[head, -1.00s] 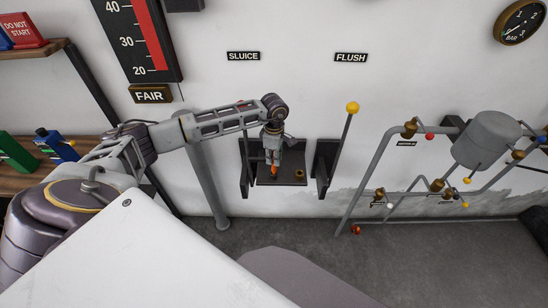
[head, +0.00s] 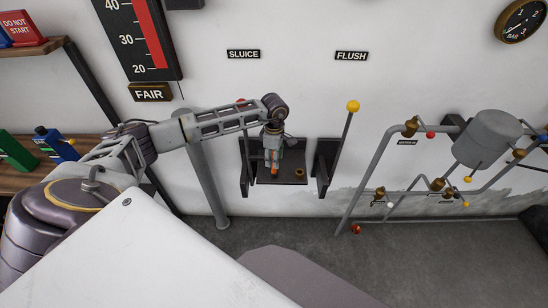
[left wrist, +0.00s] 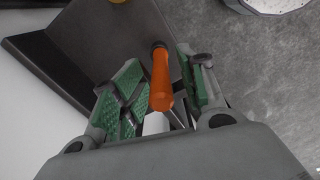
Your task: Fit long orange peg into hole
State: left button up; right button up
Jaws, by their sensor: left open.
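The long orange peg (head: 274,166) is at the dark wall shelf (head: 285,181), below my left gripper (head: 273,166). In the left wrist view the orange peg (left wrist: 161,82) lies between the green-padded fingers of my left gripper (left wrist: 160,88). The fingers are open, with gaps on both sides of the peg. The peg's far end has a dark ring around it; whether it sits in a hole cannot be told. A brass ring (head: 299,174) is on the shelf to the right of the peg. My right gripper is out of view.
A lever with a yellow knob (head: 353,106) rises right of the shelf, near dark side brackets. A grey post (head: 207,180) stands to the left. Pipes and a grey tank (head: 486,140) are at the right.

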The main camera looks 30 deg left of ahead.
pick_arm(q)
jog(key=shift+r, duration=3.95)
